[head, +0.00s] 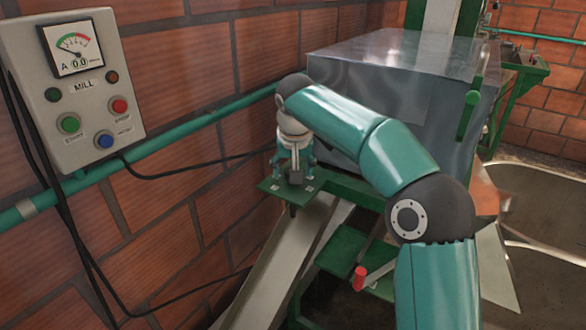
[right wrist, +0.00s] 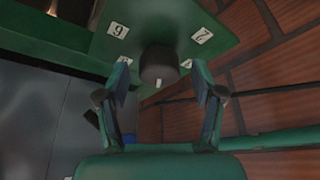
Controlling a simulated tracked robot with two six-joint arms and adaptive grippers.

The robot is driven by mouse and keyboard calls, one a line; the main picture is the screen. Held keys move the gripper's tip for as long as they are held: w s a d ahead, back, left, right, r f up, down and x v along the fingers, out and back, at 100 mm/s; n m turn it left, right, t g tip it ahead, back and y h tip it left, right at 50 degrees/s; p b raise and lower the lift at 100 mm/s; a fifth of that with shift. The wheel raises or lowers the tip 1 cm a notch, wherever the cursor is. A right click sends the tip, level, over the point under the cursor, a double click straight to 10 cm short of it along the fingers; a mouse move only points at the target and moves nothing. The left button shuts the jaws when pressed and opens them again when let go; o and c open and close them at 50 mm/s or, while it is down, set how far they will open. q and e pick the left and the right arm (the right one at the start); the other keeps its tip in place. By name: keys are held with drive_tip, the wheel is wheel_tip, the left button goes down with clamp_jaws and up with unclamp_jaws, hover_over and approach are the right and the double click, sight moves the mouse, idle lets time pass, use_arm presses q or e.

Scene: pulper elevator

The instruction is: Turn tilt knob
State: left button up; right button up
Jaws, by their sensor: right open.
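The tilt knob (right wrist: 158,63) is a dark round knob with a small white mark on its edge. It stands on a green plate (right wrist: 205,30) with white number labels around it. My right gripper (right wrist: 161,78) is open in the right wrist view, one finger on either side of the knob with a gap on both sides. In the head view the right gripper (head: 294,172) points down at the green plate (head: 272,188), and the knob (head: 295,178) shows dark between its fingers. My left gripper is in neither view.
A grey MILL control box (head: 82,95) with gauge and buttons hangs on the brick wall (head: 180,80). A teal pipe (head: 180,142) runs along the wall behind the plate. A metal housing (head: 390,80) stands right of the gripper. A red-handled crank (head: 359,278) sits below.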

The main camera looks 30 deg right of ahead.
drive_tip(key=c, duration=1.1)
drive_tip(key=shift+n, duration=0.3)
drive_tip(key=n+y+p, duration=0.1)
drive_tip(key=n, duration=0.1)
drive_tip(key=shift+r+n+t+p, duration=0.15)
drive_tip(key=shift+n+t+p, duration=0.15)
drive_tip(key=shift+p, duration=0.1)
drive_tip(key=n+y+p, duration=0.1)
drive_tip(key=n+p, duration=0.1)
drive_tip(key=n, duration=0.1)
drive_tip(key=shift+d+n+y+p, duration=0.15)
drive_tip(key=shift+n+y+p, duration=0.15)
drive_tip(key=n+y+p, duration=0.1)
drive_tip(key=n+p, duration=0.1)
drive_tip(key=n, duration=0.1)
drive_tip(key=shift+d+n+y+p, duration=0.1)
drive_tip(key=shift+n+y+p, duration=0.4)
drive_tip(key=shift+n, duration=0.4)
